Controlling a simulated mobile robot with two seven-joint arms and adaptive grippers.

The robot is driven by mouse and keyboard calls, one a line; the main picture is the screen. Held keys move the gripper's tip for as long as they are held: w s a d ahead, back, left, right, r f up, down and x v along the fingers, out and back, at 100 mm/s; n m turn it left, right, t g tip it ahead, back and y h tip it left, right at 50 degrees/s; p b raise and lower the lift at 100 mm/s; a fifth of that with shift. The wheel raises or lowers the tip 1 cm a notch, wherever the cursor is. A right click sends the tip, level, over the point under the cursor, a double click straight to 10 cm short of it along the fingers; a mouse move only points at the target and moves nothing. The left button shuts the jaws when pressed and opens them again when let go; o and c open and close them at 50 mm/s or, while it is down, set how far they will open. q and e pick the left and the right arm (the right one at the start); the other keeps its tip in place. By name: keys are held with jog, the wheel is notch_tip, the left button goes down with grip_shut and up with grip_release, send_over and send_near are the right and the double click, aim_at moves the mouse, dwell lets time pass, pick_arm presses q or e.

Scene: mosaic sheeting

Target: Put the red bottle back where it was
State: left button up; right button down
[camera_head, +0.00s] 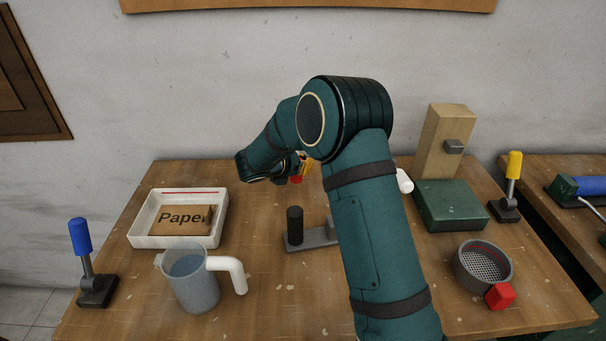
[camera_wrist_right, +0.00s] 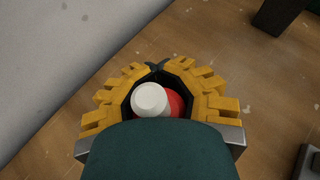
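The red bottle (camera_wrist_right: 174,104) with a white cap (camera_wrist_right: 150,99) stands out between the yellow fingers of my right gripper (camera_wrist_right: 157,70) in the right wrist view. The fingers wrap around it and their tips meet beyond it, so the gripper is shut on it. In the head view my right gripper (camera_head: 307,164) is mostly behind my own arm, over the back middle of the workbench. Only a small red patch of the bottle (camera_head: 297,179) shows there. Whether the bottle touches the bench is hidden. My left gripper is not in view.
A white tray marked Paper (camera_head: 137,238), a jug (camera_head: 193,287) and a blue-handled lever (camera_head: 82,240) stand left. A grey base with a black post (camera_head: 295,226) is mid-bench. Right are a green block (camera_head: 450,205), a sieve (camera_head: 483,262) and a yellow-handled lever (camera_head: 513,168).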

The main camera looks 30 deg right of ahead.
notch_tip(320, 180, down, 4)
jog(key=shift+r+b, duration=0.15)
jog(key=shift+b, duration=0.15)
jog(key=shift+r, duration=0.1)
jog(key=c, duration=1.1)
grip_release()
